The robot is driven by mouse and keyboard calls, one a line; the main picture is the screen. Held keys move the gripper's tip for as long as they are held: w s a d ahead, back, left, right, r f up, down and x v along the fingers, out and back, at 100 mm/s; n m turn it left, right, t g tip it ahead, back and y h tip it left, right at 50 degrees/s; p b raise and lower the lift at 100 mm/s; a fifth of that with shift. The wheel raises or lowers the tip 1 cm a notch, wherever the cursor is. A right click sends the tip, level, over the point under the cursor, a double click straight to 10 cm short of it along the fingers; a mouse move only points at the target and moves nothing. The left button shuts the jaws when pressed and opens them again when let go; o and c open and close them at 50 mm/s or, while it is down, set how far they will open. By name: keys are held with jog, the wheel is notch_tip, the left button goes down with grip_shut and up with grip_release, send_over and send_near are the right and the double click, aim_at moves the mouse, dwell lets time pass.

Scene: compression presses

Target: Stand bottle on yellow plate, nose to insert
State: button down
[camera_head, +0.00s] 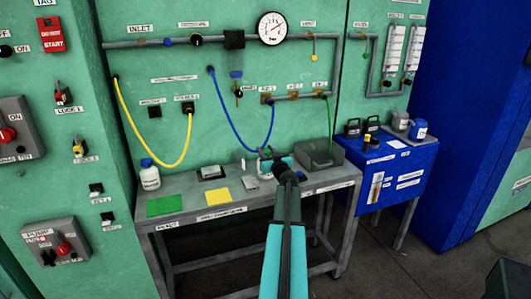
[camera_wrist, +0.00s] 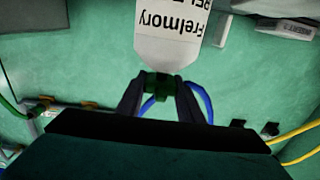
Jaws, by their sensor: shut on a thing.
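In the wrist view a white bottle (camera_wrist: 168,48) with dark label text, upside down in this picture, reaches away from my gripper (camera_wrist: 160,86). The fingers are shut on a dark green piece at its near end, which looks like its neck or nose. In the head view my gripper (camera_head: 273,162) is over the right part of the bench and hides most of the bottle. The yellow plate (camera_head: 219,196) lies bare and flat at the bench's front, left of my gripper. I cannot make out an insert for certain.
The bench (camera_head: 190,214) also bears a green plate (camera_head: 164,206), a white bottle with a blue cap (camera_head: 149,175), a dark-topped device (camera_head: 212,172) and a grey-green box (camera_head: 318,153). Yellow (camera_head: 160,163) and blue (camera_head: 228,112) hoses hang behind it. A blue cabinet (camera_head: 405,165) stands right.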

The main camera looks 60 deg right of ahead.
jog(key=shift+f, duration=0.1)
jog(key=c, duration=1.2)
grip_release()
jog(key=shift+s, duration=0.1)
jog(key=shift+v, duration=5.95)
